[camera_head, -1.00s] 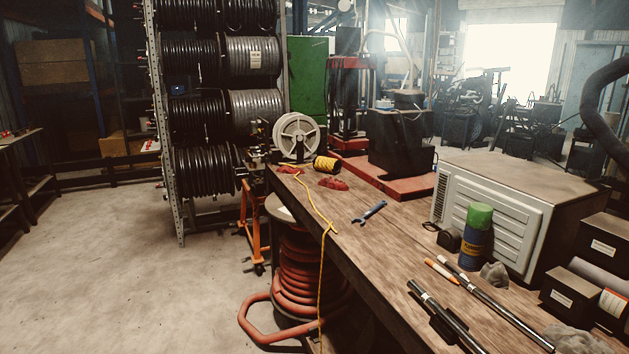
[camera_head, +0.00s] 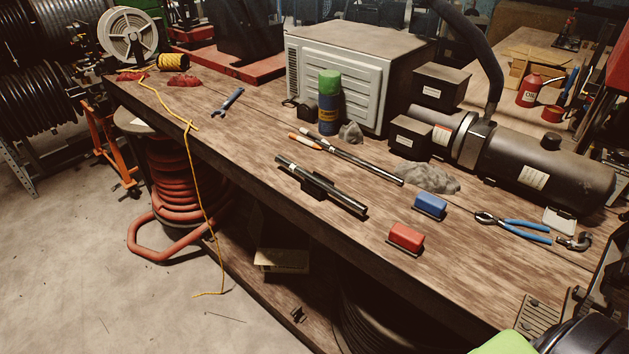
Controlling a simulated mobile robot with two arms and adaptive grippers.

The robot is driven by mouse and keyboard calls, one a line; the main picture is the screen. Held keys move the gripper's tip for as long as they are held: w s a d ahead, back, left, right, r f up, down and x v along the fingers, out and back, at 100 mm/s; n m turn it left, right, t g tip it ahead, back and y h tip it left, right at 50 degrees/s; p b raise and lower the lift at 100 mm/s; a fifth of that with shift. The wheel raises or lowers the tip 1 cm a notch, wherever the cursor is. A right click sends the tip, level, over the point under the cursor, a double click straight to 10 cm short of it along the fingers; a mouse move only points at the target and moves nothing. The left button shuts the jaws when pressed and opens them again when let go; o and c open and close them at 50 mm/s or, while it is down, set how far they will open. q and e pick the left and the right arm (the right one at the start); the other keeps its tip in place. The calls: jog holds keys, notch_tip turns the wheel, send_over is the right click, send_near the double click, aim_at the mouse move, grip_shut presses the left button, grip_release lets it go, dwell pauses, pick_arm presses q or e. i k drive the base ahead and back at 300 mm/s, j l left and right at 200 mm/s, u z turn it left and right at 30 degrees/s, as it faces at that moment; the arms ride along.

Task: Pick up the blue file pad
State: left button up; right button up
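A small blue block-shaped pad (camera_head: 430,205) lies on the wooden workbench (camera_head: 250,160), right of the middle of the view. A similar red pad (camera_head: 406,237) lies just in front of it and a little to the left, apart from it. Nothing covers the blue pad.
Left of the pads lies a black metal tube (camera_head: 322,186). To the right are blue-handled pliers (camera_head: 512,226) and an adjustable wrench (camera_head: 574,241). A grey rag (camera_head: 428,178) and a dark cylindrical tank (camera_head: 540,165) are behind.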

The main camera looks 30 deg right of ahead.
aim_at(427, 204)
jog(key=z, duration=1.6)
jog(key=i+j+z, duration=0.15)
jog(key=j, duration=0.45)
jog(key=i+j+z, duration=0.2)
jog(key=j, duration=0.4)
jog(key=j+z, duration=0.15)
jog(key=j, duration=0.45)
jog(key=j+z, duration=0.1)
jog(key=k+j, duration=0.15)
jog(key=j, duration=0.2)
jog(key=k, duration=0.3)
jog(key=i, duration=0.4)
jog(key=z, duration=0.05)
